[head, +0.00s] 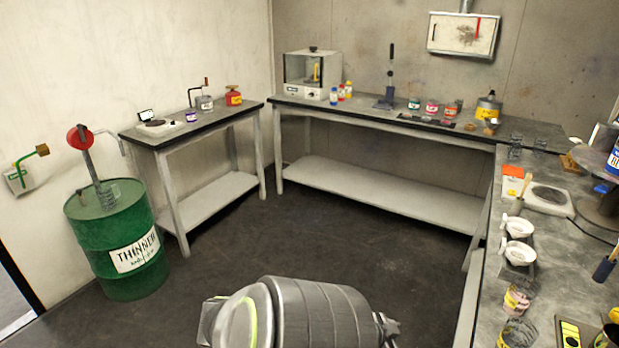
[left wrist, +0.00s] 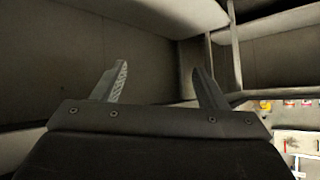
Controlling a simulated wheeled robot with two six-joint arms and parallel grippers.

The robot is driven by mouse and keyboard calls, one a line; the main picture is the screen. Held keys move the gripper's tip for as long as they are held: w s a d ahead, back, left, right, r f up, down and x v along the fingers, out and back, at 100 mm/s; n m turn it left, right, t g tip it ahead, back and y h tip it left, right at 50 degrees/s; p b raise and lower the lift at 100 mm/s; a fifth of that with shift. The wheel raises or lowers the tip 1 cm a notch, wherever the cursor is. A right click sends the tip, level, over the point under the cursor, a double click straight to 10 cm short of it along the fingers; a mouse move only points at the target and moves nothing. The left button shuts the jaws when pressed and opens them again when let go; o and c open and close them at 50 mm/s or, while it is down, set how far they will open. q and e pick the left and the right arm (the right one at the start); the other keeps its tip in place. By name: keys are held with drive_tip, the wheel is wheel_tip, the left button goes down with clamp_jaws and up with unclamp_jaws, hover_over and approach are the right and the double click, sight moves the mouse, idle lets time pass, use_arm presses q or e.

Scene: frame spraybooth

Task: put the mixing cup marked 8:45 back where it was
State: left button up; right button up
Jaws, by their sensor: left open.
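Clear mixing cups stand on the right bench in the head view. One cup (head: 518,297) with pinkish contents and another (head: 517,333) with yellowish contents are near the front. Two clear cups (head: 515,148) (head: 540,145) stand near the back corner. No 8:45 marking is readable on any of them. My left gripper (left wrist: 161,72) shows in the left wrist view with its two fingers apart and nothing between them. The head view shows an arm link of mine at the bottom, but no gripper. My right gripper is not in view.
A green thinner drum (head: 115,240) stands at the left. A small table (head: 190,130) holds a scale and cans. The back bench (head: 390,118) holds a glass-fronted device, bottles and cans. White bowls (head: 518,228) and a scale (head: 549,197) are on the right bench. The middle floor is clear.

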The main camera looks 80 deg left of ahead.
use_arm(q)
drive_tip(key=s+d+f+n+g, duration=0.1)
drive_tip(key=s+d+f+g, duration=0.2)
drive_tip(key=s+f, duration=0.55)
drive_tip(key=s+d+f+g, duration=0.2)
drive_tip(key=s+d+f, duration=0.3)
drive_tip(key=f, duration=0.7)
drive_tip(key=s+d+f+g, duration=0.2)
drive_tip(key=s+d+f, duration=0.2)
drive_tip(key=s+d, duration=0.2)
drive_tip(key=s+d+f+m+g+h, duration=0.1)
drive_tip(key=s+d+f+g, duration=0.1)
drive_tip(key=s+d+f, duration=0.3)
drive_tip(key=s+d, duration=0.2)
drive_tip(key=shift+d, duration=0.3)
